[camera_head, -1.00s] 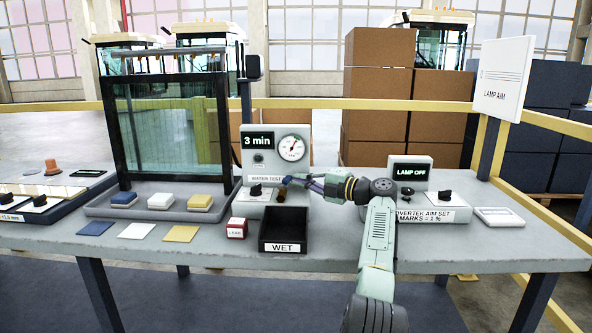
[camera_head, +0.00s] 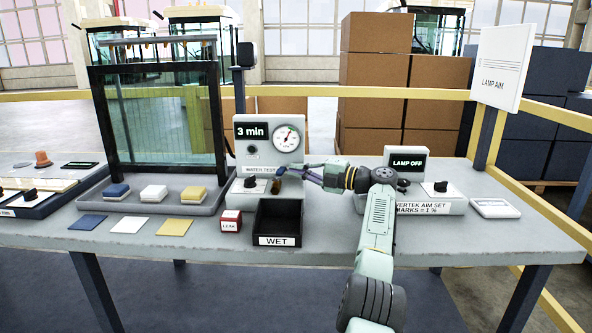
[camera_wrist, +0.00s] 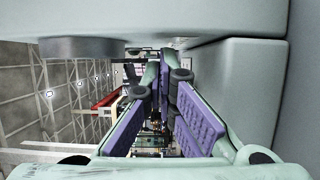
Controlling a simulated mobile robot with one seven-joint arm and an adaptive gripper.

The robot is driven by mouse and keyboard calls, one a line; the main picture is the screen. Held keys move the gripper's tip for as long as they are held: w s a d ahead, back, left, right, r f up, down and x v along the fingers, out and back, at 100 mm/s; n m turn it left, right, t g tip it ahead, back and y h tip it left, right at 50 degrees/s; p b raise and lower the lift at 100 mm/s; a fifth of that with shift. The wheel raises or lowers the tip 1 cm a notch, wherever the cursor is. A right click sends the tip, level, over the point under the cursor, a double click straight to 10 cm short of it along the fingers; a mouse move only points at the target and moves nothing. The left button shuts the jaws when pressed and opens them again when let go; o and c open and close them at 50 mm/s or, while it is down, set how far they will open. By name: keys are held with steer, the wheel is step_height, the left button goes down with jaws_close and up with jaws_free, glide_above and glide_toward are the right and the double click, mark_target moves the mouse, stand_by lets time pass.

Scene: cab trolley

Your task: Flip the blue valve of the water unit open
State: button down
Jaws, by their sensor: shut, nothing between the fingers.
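The water unit (camera_head: 263,150) is a grey box marked WATER TEST, with a "3 min" display and a round gauge (camera_head: 287,138). A black knob (camera_head: 250,182) sits on its base, with a small brown part (camera_head: 277,186) to the right. A small dark-blue piece (camera_head: 280,171) shows at the unit's lower right, right at my fingertips; I cannot tell for sure that it is the valve, or its position. My gripper (camera_head: 288,173) reaches in from the right, shut and empty. In the wrist view its purple-padded fingers (camera_wrist: 160,97) converge; the valve cannot be made out there.
A black WET tray (camera_head: 278,220) and a red-and-white LEAK block (camera_head: 231,221) stand in front of the unit. The LAMP OFF unit (camera_head: 407,165) is right, behind my arm.

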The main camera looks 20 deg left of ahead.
steer(key=d, duration=0.7)
steer(key=s+d, duration=0.1)
steer(key=d, duration=0.3)
steer(key=shift+d, duration=0.15)
